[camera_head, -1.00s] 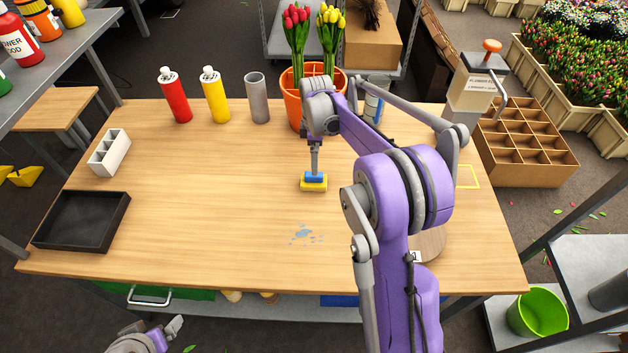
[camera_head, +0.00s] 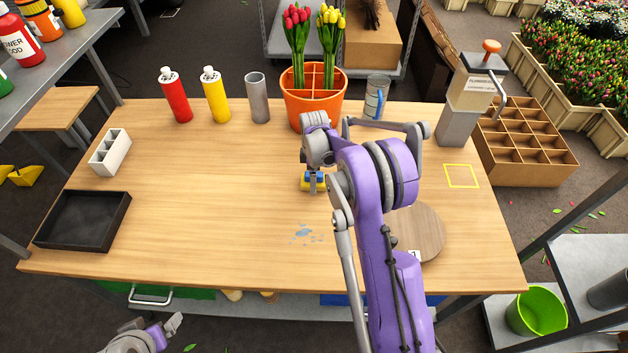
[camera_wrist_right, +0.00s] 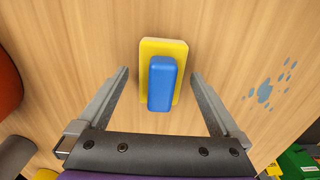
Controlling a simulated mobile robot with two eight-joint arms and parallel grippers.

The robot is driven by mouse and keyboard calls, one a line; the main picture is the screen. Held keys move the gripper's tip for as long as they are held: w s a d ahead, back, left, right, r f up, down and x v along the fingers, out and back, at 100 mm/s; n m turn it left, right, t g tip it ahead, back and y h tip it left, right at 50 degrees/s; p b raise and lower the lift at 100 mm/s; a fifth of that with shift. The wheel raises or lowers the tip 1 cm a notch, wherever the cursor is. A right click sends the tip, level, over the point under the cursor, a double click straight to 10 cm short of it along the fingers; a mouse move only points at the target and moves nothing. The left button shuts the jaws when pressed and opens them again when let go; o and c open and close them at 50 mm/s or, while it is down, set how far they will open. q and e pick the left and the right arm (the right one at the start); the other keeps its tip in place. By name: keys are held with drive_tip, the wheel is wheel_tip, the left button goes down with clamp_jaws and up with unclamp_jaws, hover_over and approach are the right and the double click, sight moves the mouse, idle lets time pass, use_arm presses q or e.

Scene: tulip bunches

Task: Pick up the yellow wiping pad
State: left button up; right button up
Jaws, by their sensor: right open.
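The yellow wiping pad (camera_head: 304,187) has a blue block-shaped grip and lies on the wooden table. My right arm partly hides it in the head view. In the right wrist view the yellow pad (camera_wrist_right: 176,47) shows whole, with its blue grip (camera_wrist_right: 161,84) on top. My right gripper (camera_wrist_right: 160,74) is open, with one finger on each side of the pad and a gap to both. Whether the fingertips are at table height cannot be told. My left gripper (camera_head: 172,331) is low at the bottom left, off the table's front edge; its jaw opening is unclear.
A blue-grey spill (camera_head: 305,232) lies in front of the pad. An orange pot (camera_head: 316,108) with tulips stands behind it. Red (camera_head: 176,96) and yellow bottles (camera_head: 215,96) stand back left, a black tray (camera_head: 82,220) front left. A round board (camera_head: 425,230) is right of my arm.

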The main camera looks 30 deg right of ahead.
drive_tip(key=shift+c, duration=0.3)
drive_tip(key=c, duration=1.3)
wheel_tip(320, 180, up, 10)
drive_tip(key=shift+r, duration=0.1)
